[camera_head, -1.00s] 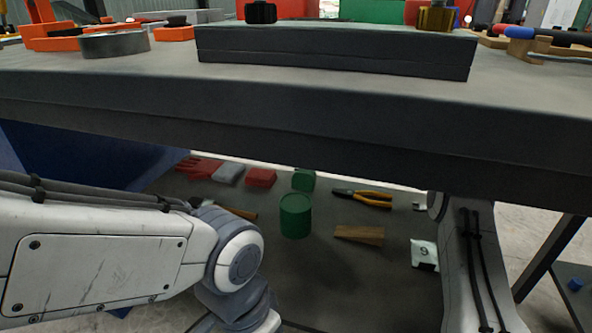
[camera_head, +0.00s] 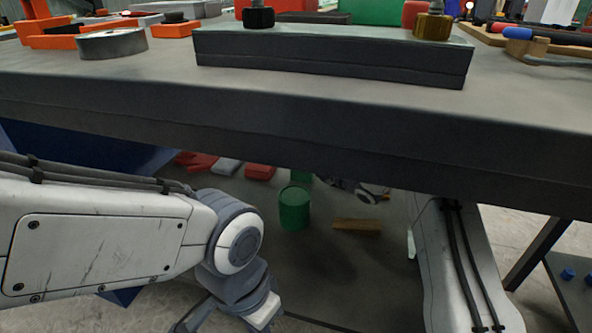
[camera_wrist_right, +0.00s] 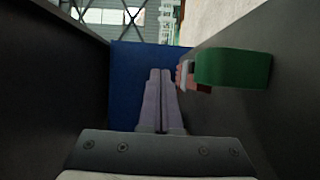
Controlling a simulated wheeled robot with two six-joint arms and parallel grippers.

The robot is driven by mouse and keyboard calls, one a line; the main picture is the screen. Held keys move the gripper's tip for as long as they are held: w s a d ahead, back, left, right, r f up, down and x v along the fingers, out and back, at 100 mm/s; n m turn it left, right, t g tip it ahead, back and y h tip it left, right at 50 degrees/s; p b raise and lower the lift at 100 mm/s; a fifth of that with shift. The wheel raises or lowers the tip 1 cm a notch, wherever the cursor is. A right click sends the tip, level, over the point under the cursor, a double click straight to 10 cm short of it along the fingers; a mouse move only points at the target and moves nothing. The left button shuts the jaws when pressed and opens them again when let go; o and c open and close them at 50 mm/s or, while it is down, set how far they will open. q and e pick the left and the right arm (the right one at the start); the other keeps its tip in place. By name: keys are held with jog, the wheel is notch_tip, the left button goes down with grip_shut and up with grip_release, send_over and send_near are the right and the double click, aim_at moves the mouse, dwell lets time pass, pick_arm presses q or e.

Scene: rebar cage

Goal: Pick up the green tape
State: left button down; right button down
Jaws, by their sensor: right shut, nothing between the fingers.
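Two green round things rest on the lower shelf under the table in the head view: a green cylinder (camera_head: 295,208) in front and a smaller green piece (camera_head: 301,177) behind it, partly hidden by the table edge. I cannot tell which is the tape. My right gripper (camera_head: 352,188) shows partly below the table edge, to the right of them. In the right wrist view its fingers (camera_wrist_right: 161,75) are shut and empty. A green thing (camera_wrist_right: 234,68) is right of the fingertips there, apart from them.
The tabletop's thick front edge (camera_head: 300,155) overhangs the shelf. Red blocks (camera_head: 260,171) lie at the back left. A blue panel (camera_wrist_right: 128,75) stands ahead of the fingers.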

aim_at(295, 171)
jog(key=a+f+b, duration=0.1)
jog(key=s+a+f+b, duration=0.1)
jog(key=f, duration=0.1)
jog(key=a+f+b, duration=0.1)
jog(key=f, duration=0.1)
jog(key=shift+s, duration=0.3)
jog(key=shift+w+d, duration=0.2)
jog(key=shift+d, duration=0.25)
jog(key=w+d, duration=0.1)
jog(key=d, duration=0.1)
jog(key=w+d, duration=0.1)
jog(key=d, duration=0.1)
jog(key=w+d, duration=0.1)
jog(key=d, duration=0.1)
